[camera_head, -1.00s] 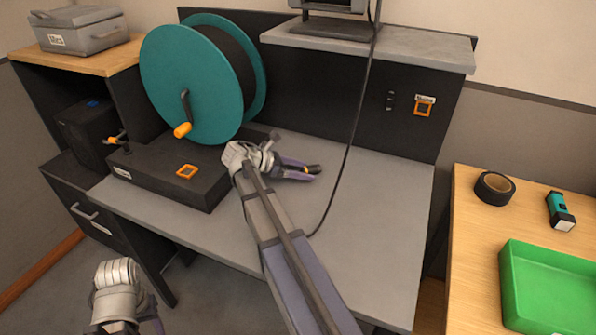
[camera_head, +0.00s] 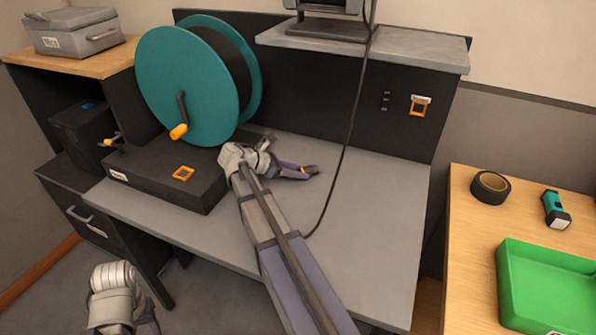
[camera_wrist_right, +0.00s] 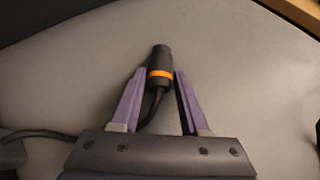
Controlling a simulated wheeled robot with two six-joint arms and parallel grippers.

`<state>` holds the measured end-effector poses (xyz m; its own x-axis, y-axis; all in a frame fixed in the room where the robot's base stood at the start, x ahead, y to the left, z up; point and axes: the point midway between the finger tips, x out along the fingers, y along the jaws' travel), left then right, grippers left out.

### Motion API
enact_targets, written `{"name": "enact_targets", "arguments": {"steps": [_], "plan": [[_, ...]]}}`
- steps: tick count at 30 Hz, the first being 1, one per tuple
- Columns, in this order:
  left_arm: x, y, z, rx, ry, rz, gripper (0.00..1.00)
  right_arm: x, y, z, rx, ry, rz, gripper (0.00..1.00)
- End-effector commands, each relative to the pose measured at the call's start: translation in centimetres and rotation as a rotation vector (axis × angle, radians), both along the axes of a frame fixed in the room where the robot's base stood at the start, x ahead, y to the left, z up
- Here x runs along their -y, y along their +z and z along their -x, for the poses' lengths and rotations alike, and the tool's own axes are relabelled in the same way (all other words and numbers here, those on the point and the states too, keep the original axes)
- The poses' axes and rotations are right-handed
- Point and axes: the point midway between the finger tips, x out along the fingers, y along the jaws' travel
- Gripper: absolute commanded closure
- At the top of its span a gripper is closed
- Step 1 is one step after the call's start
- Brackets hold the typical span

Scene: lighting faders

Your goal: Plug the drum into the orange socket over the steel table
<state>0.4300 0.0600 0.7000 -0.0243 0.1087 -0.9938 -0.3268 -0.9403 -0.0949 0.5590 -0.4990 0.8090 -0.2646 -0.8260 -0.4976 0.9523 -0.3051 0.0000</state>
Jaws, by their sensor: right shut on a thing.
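The cable drum (camera_head: 187,88) is a teal reel with an orange-handled crank, standing on a black base at the left of the steel table (camera_head: 385,235). My right gripper (camera_head: 306,172) is low over the table and shut on a black plug with an orange band. In the right wrist view the plug (camera_wrist_right: 160,68) sits between the purple fingers, its tip pointing away, and its cable runs off to the left. The orange-framed socket (camera_head: 419,107) is on the dark back panel, up and right of my right gripper. My left gripper is mostly cut off at the bottom left.
A second orange frame (camera_head: 183,173) is on top of the drum's base. A black cable (camera_head: 349,130) hangs from the shelf (camera_head: 400,48) across the table. A wooden table at right holds tape (camera_head: 490,187), a flashlight (camera_head: 555,209) and a green tray (camera_head: 550,290).

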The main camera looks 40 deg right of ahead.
Motion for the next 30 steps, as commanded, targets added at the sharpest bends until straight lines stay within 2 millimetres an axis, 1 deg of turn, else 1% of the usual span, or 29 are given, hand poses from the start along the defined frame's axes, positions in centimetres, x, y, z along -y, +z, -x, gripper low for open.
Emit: {"name": "enact_targets", "arguments": {"steps": [5, 23, 26, 30], "plan": [[0.0, 0.4, 0.0, 0.000, 0.000, 0.000, 0.48, 0.0, 0.4, 0.0, 0.000, 0.000, 0.000, 1.00], [0.0, 4.9, 0.0, 0.000, 0.000, 0.000, 0.48, 0.0, 4.9, 0.0, 0.000, 0.000, 0.000, 1.00], [0.0, 5.2, 0.0, 0.000, 0.000, 0.000, 0.48, 0.0, 5.2, 0.0, 0.000, 0.000, 0.000, 1.00], [0.0, 5.0, 0.0, 0.000, 0.000, 0.000, 0.48, 0.0, 5.0, 0.0, 0.000, 0.000, 0.000, 1.00]]}}
